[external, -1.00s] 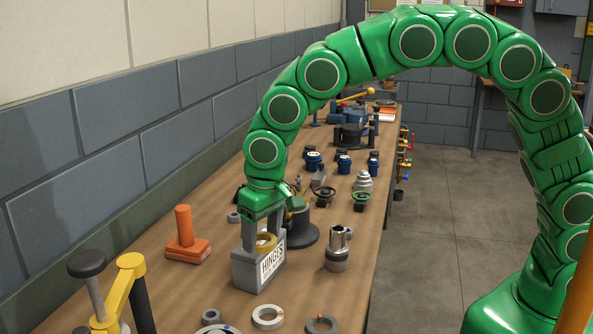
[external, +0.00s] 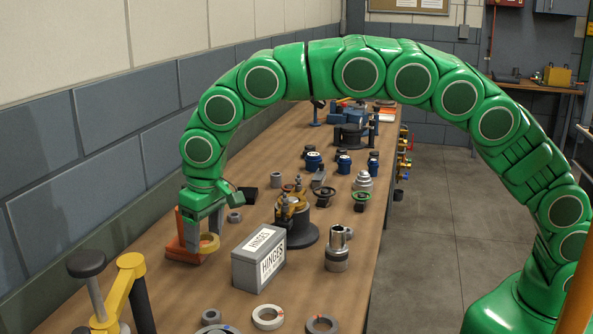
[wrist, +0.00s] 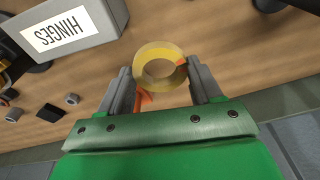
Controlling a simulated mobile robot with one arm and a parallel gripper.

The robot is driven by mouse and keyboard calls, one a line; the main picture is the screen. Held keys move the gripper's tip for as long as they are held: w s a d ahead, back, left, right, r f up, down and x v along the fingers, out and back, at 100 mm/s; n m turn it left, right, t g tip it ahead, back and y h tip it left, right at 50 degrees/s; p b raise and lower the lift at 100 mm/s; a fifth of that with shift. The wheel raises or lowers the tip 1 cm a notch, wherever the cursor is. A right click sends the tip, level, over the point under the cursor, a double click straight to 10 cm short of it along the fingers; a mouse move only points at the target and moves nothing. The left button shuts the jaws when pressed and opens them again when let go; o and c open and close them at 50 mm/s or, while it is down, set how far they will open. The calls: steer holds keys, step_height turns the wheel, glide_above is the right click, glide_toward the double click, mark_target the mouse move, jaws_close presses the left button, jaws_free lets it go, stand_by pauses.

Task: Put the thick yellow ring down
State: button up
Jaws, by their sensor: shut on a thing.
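My gripper (external: 203,232) is shut on the thick yellow ring (external: 209,243), at the left side of the bench. In the wrist view the ring (wrist: 160,50) sits between the two fingers (wrist: 161,78), with an orange mark on its right side. Bare wood shows through its hole. An orange stand with an upright post (external: 186,256) is close behind and left of the ring, partly hidden by my gripper. A bit of orange (wrist: 146,97) shows below the ring in the wrist view. I cannot tell whether the ring touches the bench or the stand.
A grey HINGES box (external: 258,264) stands right of my gripper; it also shows in the wrist view (wrist: 68,28). A black round base (external: 300,238) with brass-coloured parts is behind it. Loose rings (external: 267,318) lie at the front. Wood before the stand is clear.

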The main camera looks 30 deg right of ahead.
steer(key=shift+w+a+f, duration=0.3)
steer(key=shift+w+a, duration=0.05)
steer(key=shift+a, duration=0.15)
steer(key=shift+w+a+f, duration=0.3)
steer(key=shift+w+a, duration=0.05)
steer(key=shift+a, duration=0.15)
steer(key=shift+w+a+f, duration=1.2)
steer(key=shift+w+a, duration=0.3)
steer(key=shift+a, duration=0.5)
glide_above(160, 287)
steer(key=shift+s+d+f, duration=0.1)
steer(key=shift+s+f, duration=0.05)
steer(key=shift+f, duration=1.2)
steer(key=shift+s+d+f, duration=0.1)
steer(key=shift+s+f, duration=0.05)
steer(key=shift+f, duration=1.2)
steer(key=shift+w+a+f, duration=0.1)
steer(key=shift+a+f, duration=0.05)
steer(key=shift+a, duration=0.05)
steer(key=shift+f, duration=1.55)
steer(key=shift+f, duration=0.1)
steer(key=o, duration=1.1)
steer(key=shift+o, duration=0.2)
